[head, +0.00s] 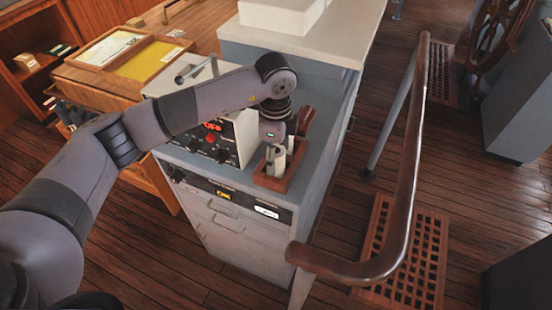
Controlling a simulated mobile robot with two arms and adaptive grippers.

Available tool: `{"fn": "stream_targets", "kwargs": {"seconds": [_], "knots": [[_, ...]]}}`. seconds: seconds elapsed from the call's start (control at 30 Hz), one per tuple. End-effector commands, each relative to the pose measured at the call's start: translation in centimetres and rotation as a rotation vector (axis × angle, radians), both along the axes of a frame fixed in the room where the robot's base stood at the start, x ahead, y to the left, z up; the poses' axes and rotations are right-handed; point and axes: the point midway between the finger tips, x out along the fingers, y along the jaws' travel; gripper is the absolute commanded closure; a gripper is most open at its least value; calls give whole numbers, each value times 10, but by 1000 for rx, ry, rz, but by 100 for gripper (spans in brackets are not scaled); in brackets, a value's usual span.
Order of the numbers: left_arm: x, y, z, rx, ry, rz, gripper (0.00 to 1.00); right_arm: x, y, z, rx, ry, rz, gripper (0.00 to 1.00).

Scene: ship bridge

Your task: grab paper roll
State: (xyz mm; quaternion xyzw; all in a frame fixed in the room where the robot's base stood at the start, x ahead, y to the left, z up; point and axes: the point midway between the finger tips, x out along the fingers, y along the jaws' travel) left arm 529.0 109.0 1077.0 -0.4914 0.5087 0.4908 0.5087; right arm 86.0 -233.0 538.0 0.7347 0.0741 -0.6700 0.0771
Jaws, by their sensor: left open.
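A pale, upright roll (279,164), which looks like the paper roll, stands in a small open wooden box (271,184) on the grey cabinet top. My left arm reaches in from the left. My left gripper (276,146) points down over the box, right at the roll's upper end. It is open. The gripper partly hides the roll, and I cannot tell whether the fingers touch it. A brown wooden piece (305,121) stands just behind the gripper. My right gripper is not in view.
A control panel (212,140) with a red button and knobs stands left of the box. A curved handrail (408,180) runs along the right of the cabinet (238,232). A wooden chart desk (100,80) stands at the left. Wooden floor lies around.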

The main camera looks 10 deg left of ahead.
Motion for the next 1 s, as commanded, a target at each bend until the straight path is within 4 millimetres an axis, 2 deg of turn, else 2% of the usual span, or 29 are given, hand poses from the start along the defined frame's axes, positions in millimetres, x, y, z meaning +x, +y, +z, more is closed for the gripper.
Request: {"fn": "stream_targets", "kwargs": {"seconds": [0.13,1.0], "knots": [[0,0,0,0,0,0,39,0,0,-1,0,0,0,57],[0,0,0,0,0,0,96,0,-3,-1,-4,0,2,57]]}}
